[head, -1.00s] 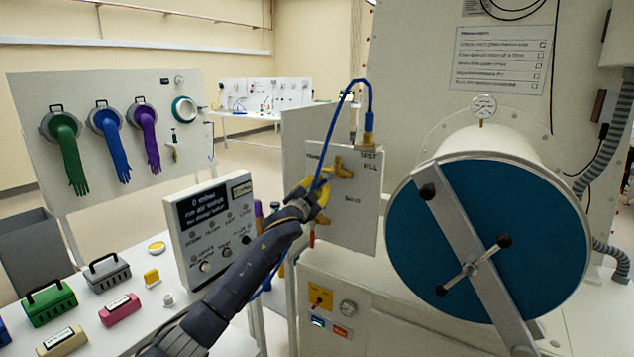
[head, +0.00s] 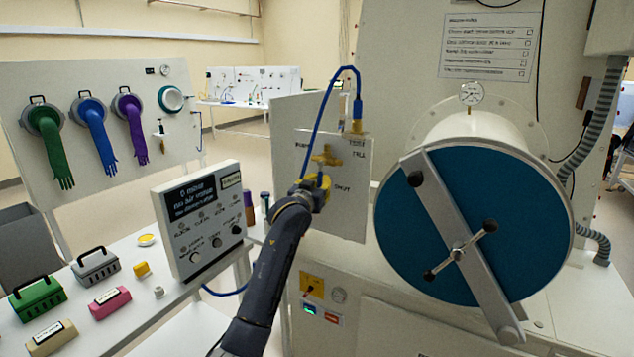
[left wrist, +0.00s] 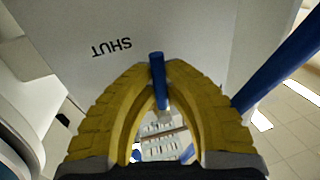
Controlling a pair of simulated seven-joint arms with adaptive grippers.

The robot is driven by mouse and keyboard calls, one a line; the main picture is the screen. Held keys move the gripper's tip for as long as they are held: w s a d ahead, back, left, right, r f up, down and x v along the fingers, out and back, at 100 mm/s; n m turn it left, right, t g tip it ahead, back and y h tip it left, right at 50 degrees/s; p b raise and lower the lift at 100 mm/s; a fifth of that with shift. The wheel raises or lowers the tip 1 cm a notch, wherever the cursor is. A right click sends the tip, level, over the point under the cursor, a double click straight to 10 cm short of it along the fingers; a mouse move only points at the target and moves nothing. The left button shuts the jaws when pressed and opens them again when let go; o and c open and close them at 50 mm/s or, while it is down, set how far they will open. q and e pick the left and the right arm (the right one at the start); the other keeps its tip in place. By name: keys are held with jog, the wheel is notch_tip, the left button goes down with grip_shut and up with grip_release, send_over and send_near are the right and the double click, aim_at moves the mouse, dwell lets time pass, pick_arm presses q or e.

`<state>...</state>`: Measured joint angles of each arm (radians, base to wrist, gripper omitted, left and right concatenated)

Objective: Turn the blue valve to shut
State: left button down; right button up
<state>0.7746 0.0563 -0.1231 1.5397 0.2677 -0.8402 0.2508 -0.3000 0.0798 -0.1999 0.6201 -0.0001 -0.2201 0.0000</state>
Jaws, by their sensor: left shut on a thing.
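The valve panel (head: 345,215) is white, with labels for purge, fill and shut; the shut label also shows upside down in the left wrist view. My left gripper (head: 322,187) is at the panel's lower left part, left of the shut label. In the left wrist view the yellow fingers of my left gripper (left wrist: 158,78) are closed around the blue valve handle (left wrist: 157,66), a short blue bar whose end sticks out past the fingertips. The head view does not clearly show this handle. A yellow valve fitting (head: 327,156) sits just above the gripper. My right gripper is not in view.
A blue hose (head: 318,110) arches over the panel to a yellow fitting and also runs close beside the fingers in the left wrist view (left wrist: 285,62). A large blue round door (head: 430,235) stands right of the panel. A control box (head: 205,220) stands left.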

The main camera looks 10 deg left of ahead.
pick_arm(q)
jog(key=shift+d+n, duration=0.15)
jog(key=shift+n, duration=0.15)
dwell(0.4)
jog(key=c, duration=1.4)
grip_release()
jog(key=shift+c, duration=0.2)
jog(key=shift+s, duration=0.1)
jog(key=s, duration=1.2)
jog(key=shift+a, duration=0.45)
jog(key=shift+r, duration=0.1)
